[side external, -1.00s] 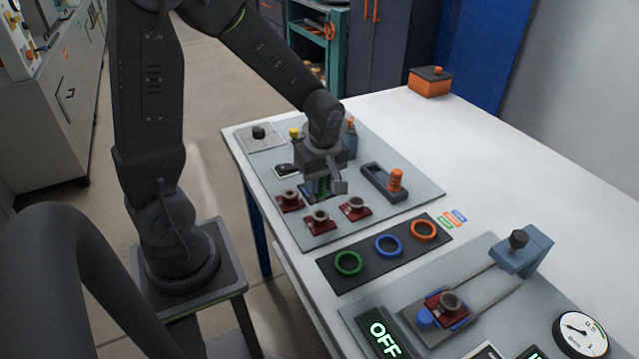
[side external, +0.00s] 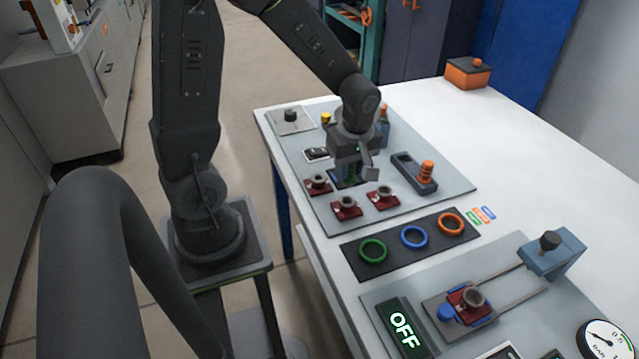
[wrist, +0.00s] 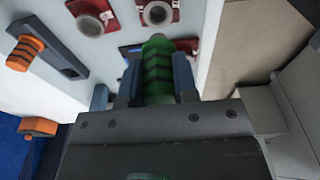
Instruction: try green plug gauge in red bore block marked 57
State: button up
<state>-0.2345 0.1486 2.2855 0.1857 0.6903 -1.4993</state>
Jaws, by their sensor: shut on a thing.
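My gripper (side external: 351,177) is shut on the green plug gauge (wrist: 157,75), which stands upright between the two fingers in the wrist view. In the side view the gauge is mostly hidden by the gripper. Three red bore blocks stand on the grey plate just in front of the gripper: one at left (side external: 318,183), one at front (side external: 346,207) and one at right (side external: 382,197). Another red block (side external: 468,301) sits in the fixture nearer the camera. I cannot read any number on the blocks. Two blocks also show beyond the gauge in the wrist view.
An orange plug gauge (side external: 427,171) stands in a dark holder (side external: 404,161) right of the gripper. Green (side external: 373,251), blue (side external: 414,237) and orange (side external: 451,224) rings lie on a black mat. An orange box (side external: 467,72) is at the back.

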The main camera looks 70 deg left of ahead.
jog(key=s+a+r+n, duration=0.2)
jog(key=s+a+n, duration=0.15)
jog(key=a, duration=0.65)
jog(key=shift+n+g, duration=0.25)
jog(key=shift+g, duration=0.05)
jog(key=shift+w+d+f, duration=0.1)
jog(key=shift+f, duration=2.8)
jog(key=shift+f, duration=0.65)
dwell(0.6)
jog(key=shift+r, duration=0.15)
jog(key=shift+r, duration=2.9)
